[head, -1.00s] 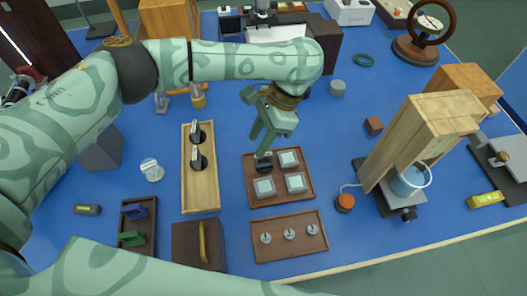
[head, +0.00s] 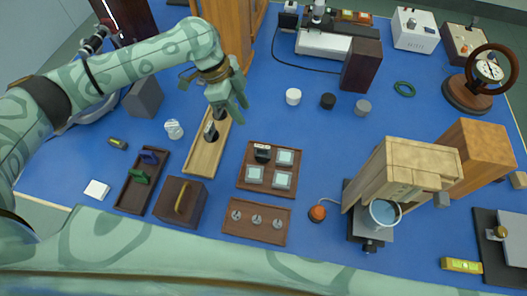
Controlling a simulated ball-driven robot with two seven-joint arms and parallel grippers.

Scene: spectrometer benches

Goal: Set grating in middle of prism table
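My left gripper (head: 230,104) hangs above the far end of the long light wooden tray (head: 202,165), its fingers apart, with nothing visible between them. Two dark upright pieces with pale labels stand in that tray; the nearer one (head: 210,132) shows clearly, and the farther is partly covered by the gripper. A brown tray (head: 266,189) to the right holds a small black upright piece (head: 262,154) and three pale glassy squares. I cannot tell which piece is the grating. The prism table is not identifiable; my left arm covers part of a grey instrument (head: 92,104) at left. My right gripper is out of view.
A brown tray with metal discs (head: 257,221), a handled wooden box (head: 180,197) and a tray with green and blue pieces (head: 133,192) lie in front. Blue bench is clear around the pucks (head: 328,101).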

